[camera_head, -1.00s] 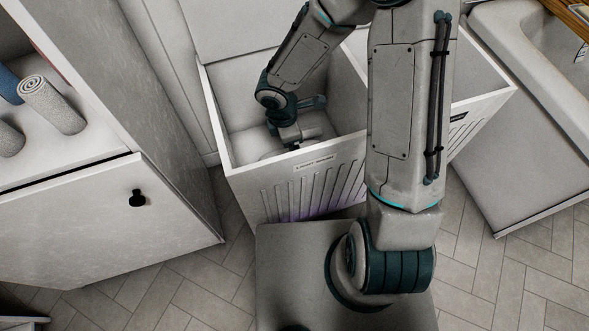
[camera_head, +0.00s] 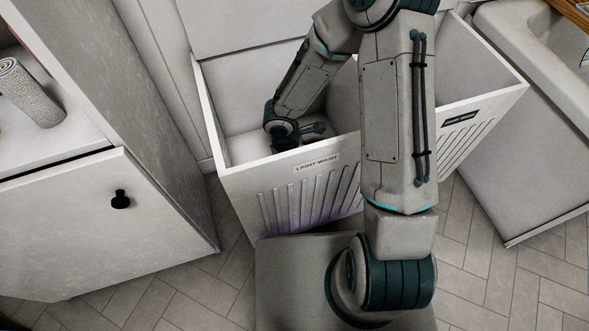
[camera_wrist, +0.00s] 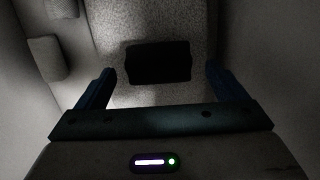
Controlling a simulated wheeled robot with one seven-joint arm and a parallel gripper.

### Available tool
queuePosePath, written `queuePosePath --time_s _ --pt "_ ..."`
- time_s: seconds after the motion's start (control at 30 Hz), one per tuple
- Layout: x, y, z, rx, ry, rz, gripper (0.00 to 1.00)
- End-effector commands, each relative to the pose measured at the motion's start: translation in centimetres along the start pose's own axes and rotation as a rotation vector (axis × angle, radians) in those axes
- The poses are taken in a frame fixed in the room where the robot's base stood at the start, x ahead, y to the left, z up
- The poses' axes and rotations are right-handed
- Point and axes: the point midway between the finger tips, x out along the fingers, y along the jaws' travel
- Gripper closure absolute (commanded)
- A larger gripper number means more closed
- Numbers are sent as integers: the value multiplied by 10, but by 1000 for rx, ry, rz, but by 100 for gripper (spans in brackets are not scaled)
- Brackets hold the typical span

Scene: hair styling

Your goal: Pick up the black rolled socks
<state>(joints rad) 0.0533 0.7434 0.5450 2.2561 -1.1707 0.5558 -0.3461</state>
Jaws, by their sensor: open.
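The black rolled socks (camera_wrist: 158,62) show in the wrist view as a dark, roughly rectangular shape on a pale speckled surface, in shadow. My gripper (camera_wrist: 161,76) is open, with one blue finger on each side of the socks in the picture. There are gaps between the socks and both fingers. I cannot tell how far below the fingertips the socks lie. In the head view my arm reaches down into the left compartment of the white hamper (camera_head: 240,158), labelled "LIGHT WASH". Its front wall hides my fingers and the socks there.
Pale blocky items (camera_wrist: 42,56) lie at the left in the wrist view. The hamper walls stand close around my wrist. A second compartment (camera_head: 470,62) is at the right. A white cabinet (camera_head: 100,215) with a rolled towel (camera_head: 30,92) stands at the left.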

Motion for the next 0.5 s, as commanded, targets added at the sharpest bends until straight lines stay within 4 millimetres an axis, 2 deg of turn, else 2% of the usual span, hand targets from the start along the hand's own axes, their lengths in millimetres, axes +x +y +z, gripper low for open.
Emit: queuePosePath --time_s 0.03,0.17,0.43,0.47,0.5 --pt "13 1 -2 1 1 -3 9" --pt "29 1 -2 1 0 -2 9" --pt "31 2 -1 1 0 0 9" --pt "31 2 -1 1 0 0 12" --pt "31 1 -1 1 0 0 23"
